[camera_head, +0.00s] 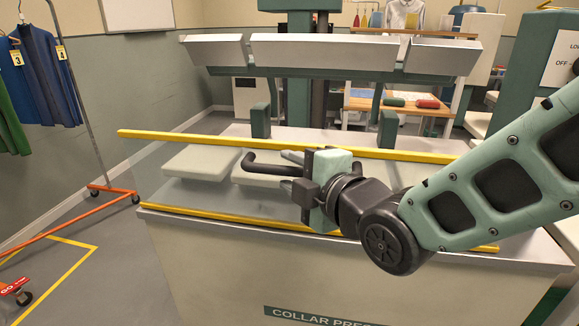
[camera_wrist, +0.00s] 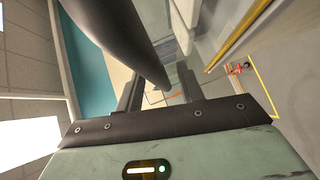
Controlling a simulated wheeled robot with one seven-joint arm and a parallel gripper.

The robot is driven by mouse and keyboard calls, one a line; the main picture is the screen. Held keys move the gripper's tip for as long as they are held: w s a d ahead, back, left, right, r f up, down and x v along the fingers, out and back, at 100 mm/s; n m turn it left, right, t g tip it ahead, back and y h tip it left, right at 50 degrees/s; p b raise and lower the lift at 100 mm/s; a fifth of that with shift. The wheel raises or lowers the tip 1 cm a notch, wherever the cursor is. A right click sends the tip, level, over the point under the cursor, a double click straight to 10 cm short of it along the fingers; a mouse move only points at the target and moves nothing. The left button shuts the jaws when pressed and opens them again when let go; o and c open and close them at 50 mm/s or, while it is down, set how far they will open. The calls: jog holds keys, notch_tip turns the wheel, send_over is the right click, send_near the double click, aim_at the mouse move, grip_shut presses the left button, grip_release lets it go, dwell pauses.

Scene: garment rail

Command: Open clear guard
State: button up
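The clear guard (camera_head: 160,160) is a see-through panel with a yellow bar along its top and another along its bottom. It stands across the front of the collar press (camera_head: 230,270), with pale pads visible behind it. A black bar handle (camera_head: 262,168) is on the guard. My gripper (camera_head: 288,171) is at the handle's right part, its fingers apart, one above and one below the bar. In the wrist view the dark handle (camera_wrist: 115,35) runs close to the camera towards the space between the fingers (camera_wrist: 160,92). Contact cannot be made out.
Above the guard are the press's grey upper heads (camera_head: 320,52). At left is a garment rail (camera_head: 85,120) with blue and green clothes and an orange base. A table (camera_head: 400,105) with coloured rolls stands behind. Floor at left is open, with yellow lines.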

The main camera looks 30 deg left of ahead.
jog(key=shift+w+a+f, duration=0.1)
jog(key=shift+w+a, duration=0.15)
jog(key=shift+a, duration=0.25)
grip_shut()
jog(key=shift+s+f, duration=0.1)
